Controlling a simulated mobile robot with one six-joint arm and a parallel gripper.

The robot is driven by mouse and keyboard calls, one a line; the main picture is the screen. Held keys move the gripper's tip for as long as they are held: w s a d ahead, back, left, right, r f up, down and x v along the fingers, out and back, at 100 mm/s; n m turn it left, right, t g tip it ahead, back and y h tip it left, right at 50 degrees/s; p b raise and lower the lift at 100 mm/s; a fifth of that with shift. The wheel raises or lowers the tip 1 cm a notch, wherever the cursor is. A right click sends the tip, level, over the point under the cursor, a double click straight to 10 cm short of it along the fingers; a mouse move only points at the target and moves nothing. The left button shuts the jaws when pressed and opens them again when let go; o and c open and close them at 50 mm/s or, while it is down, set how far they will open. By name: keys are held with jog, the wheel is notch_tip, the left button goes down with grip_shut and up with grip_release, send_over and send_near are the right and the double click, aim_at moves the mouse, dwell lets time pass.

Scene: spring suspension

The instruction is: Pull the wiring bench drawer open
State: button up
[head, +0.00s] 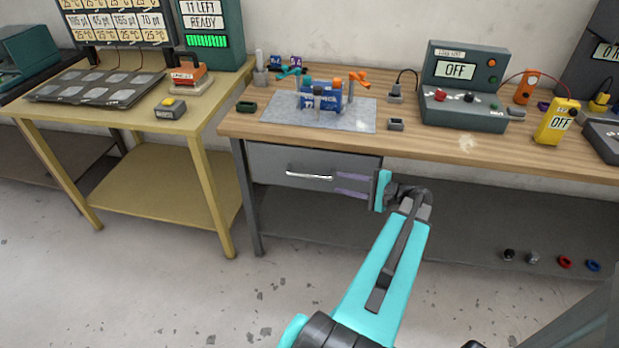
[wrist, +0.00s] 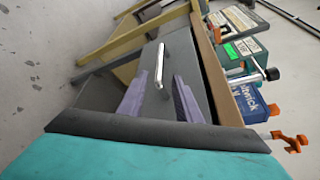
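The wiring bench drawer (head: 272,165) is a grey front under the left end of the wooden bench top, and it looks shut. Its pale bar handle (head: 309,176) runs across the middle of the front. My gripper (head: 340,184) is to the right of the handle, with its two purple fingers pointing left towards it. In the wrist view the fingers (wrist: 156,97) are spread apart with nothing between them. The handle (wrist: 159,65) lies ahead of the fingertips there, apart from them. The drawer front (wrist: 180,60) shows behind it, tilted in that view.
The wooden bench top (head: 420,148) carries a grey mat (head: 350,122) with a blue box, a power supply (head: 462,88) and a yellow meter (head: 558,122). A yellow table (head: 110,112) stands close at the left. Open floor (head: 170,290) lies in front of the bench.

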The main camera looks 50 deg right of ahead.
aim_at(315, 177)
jog(key=p+x, duration=0.2)
jog(key=x, duration=1.1)
jog(key=shift+w+a+f, duration=0.1)
jog(key=shift+w, duration=0.2)
